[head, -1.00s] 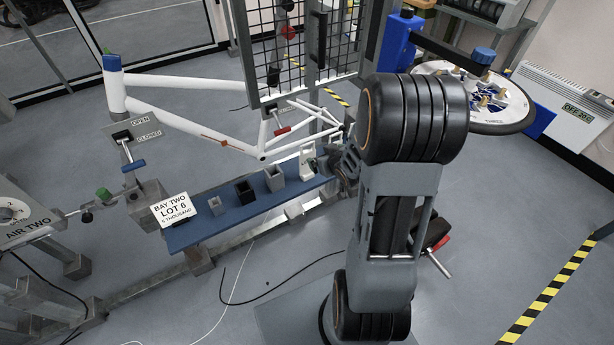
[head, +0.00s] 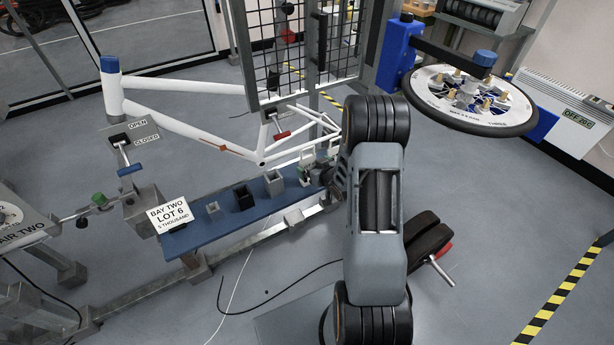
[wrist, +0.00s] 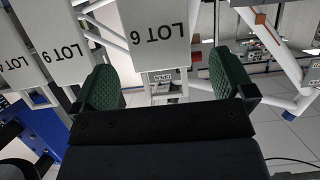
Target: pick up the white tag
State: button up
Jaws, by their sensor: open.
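A white tag marked LOT 6 (wrist: 155,40) is upside down in the wrist view, ahead of my gripper (wrist: 168,75) and in line with the gap between its green-padded fingers. The gap is open and the tag's near edge is apart from both pads. How far the tag reaches between the fingers I cannot tell. In the head view my gripper (head: 318,172) is small and partly hidden by my arm, at the right end of the blue shelf (head: 228,222). A small white piece (head: 306,158) shows beside it there; I cannot tell if it is the tag.
A white bicycle frame (head: 185,128) stands behind.

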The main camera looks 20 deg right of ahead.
aim_at(308, 157)
jog(key=shift+x, duration=2.6)
jog(key=shift+f, duration=0.15)
jog(key=shift+d, duration=0.1)
jog(key=c, duration=1.2)
jog(key=shift+r, duration=0.4)
notch_tip(308, 157, up, 2)
jog(key=shift+r+p, duration=0.25)
jog(key=shift+p, duration=0.05)
jog(key=d+r+v, duration=0.1)
jog(key=v, duration=0.7)
jog(key=w+r+p+v, duration=0.1)
jog(key=r+v, duration=0.1)
jog(key=v, duration=0.6)
jog(key=shift+d+r, duration=0.3)
jog(key=shift+d, duration=0.1)
